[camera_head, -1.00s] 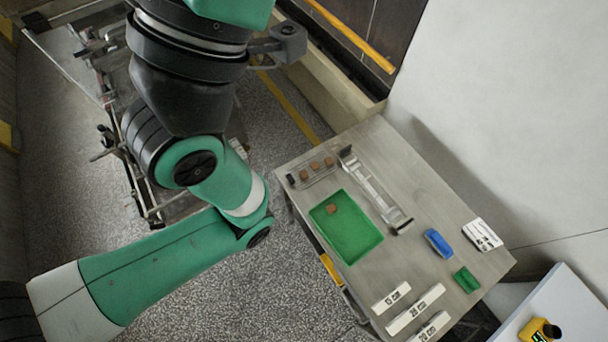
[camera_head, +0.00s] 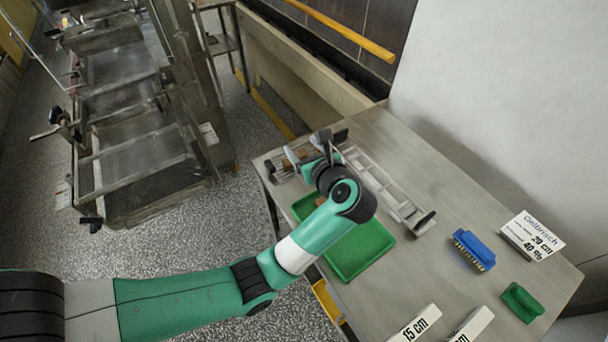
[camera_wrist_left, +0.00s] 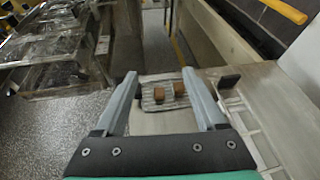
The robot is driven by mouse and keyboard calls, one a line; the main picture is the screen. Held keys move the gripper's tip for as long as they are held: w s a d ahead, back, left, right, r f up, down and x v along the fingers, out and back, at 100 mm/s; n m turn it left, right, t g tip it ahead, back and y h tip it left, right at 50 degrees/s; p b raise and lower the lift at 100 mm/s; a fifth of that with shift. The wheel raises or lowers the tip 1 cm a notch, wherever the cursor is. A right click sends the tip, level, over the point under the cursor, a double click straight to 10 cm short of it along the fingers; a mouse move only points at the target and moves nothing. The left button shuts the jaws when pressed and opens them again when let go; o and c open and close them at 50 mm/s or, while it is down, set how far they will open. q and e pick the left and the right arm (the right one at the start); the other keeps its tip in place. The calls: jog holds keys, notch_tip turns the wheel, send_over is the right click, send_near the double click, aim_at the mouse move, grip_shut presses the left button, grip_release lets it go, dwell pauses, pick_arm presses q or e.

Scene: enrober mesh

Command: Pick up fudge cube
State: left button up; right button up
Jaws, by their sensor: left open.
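Two brown fudge cubes, a left one (camera_wrist_left: 159,95) and a right one (camera_wrist_left: 179,89), sit on a small mesh rack (camera_wrist_left: 150,106) in the left wrist view. My left gripper (camera_wrist_left: 160,73) is open and empty, its fingers framing the rack from either side in that view. In the head view the left gripper (camera_head: 307,152) is at the far left corner of the table, over the rack, and mostly hides it. The green tray (camera_head: 362,254) lies under my left forearm, which hides part of it. My right gripper is not in view.
A long metal frame (camera_head: 385,188) with dark end handles lies right of the gripper on the steel table (camera_head: 400,160). A blue brush (camera_head: 473,250), a green block (camera_head: 522,302) and white label signs (camera_head: 531,236) stand farther right. The wall lies behind.

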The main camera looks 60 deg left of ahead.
pick_arm(q)
jog(key=b, duration=0.7)
send_near(290, 166)
jog(key=shift+s+d+r+m, duration=0.1)
jog(key=shift+d+r+m, duration=0.3)
jog(key=shift+d+r, duration=0.7)
jog(key=shift+f, duration=0.3)
jog(key=shift+a+r, duration=0.1)
jog(key=shift+r, duration=0.05)
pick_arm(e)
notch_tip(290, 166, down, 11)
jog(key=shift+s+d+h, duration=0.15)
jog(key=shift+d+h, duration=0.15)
pick_arm(q)
jog(key=b+x, duration=0.2)
jog(key=x, duration=0.3)
jog(key=shift+s+a+f, duration=0.1)
jog(key=shift+a+f, duration=0.1)
jog(key=shift+f, duration=0.05)
jog(key=shift+a, duration=0.4)
jog(key=a+f+b, duration=0.2)
jog(key=a+b, duration=0.1)
jog(key=shift+w+a+f, duration=0.3)
jog(key=shift+w, duration=0.05)
jog(key=shift+w+a, duration=0.1)
jog(key=shift+a, duration=0.35)
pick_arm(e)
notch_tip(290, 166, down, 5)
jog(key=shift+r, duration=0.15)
